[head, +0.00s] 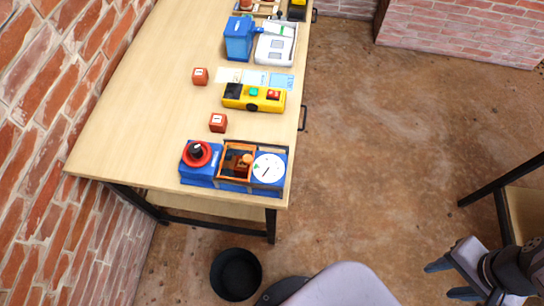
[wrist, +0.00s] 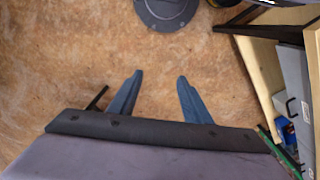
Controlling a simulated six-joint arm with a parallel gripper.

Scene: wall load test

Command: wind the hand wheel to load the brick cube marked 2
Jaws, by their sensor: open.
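The blue load tester stands at the near end of the table. Its red hand wheel (head: 196,154) with a black knob is at the left, an orange frame (head: 222,160) in the middle, a white dial (head: 268,168) at the right. A reddish block (head: 240,163) shows inside the frame, partly hidden; I cannot read a mark on it. Two brick cubes with white labels, one near (head: 218,123) and one farther (head: 200,76), lie on the table; their numbers are too small to read. My gripper (head: 447,280) is open and empty over the floor, far right of the table; it also shows in the wrist view (wrist: 160,76).
A yellow control box (head: 254,98) with green and red buttons, paper cards (head: 256,78) and a blue and white machine (head: 239,38) stand farther along the wooden table (head: 140,100). A black bin (head: 236,274) stands on the floor. A brick wall borders the left.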

